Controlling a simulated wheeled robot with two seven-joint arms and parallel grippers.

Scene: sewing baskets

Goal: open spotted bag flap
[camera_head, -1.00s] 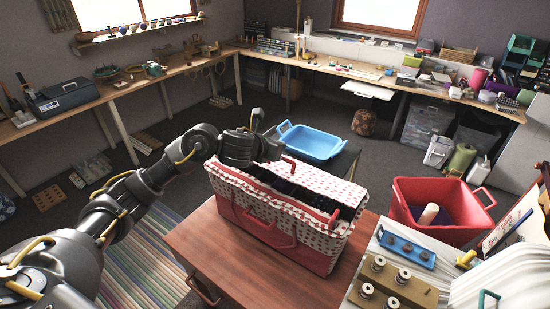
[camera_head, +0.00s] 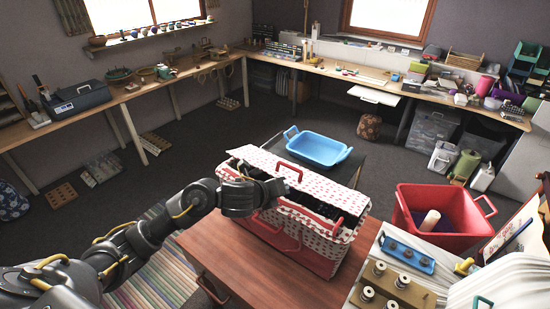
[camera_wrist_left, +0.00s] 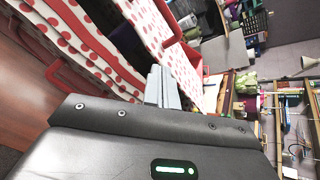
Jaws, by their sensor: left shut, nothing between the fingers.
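The spotted bag (camera_head: 325,239) is white with red dots, with a red lower part and red handles. It stands on the reddish wooden table. Its spotted flap (camera_head: 324,190) lies toward the back, and a dark gap shows between the flap and the front wall. My left gripper (camera_head: 284,187) is at the bag's left part, over the gap near the flap's red handle (camera_head: 290,171). In the left wrist view its grey fingers (camera_wrist_left: 163,86) are together and empty, with spotted cloth around them; whether they touch it I cannot tell. My right gripper is out of view.
A blue tub (camera_head: 319,150) stands behind the bag on a dark surface. A red bin (camera_head: 446,235) holding a pale roll is to the right. Thread spools (camera_head: 392,283) stand on a rack at front right. The wooden table (camera_head: 235,262) is bare in front of the bag.

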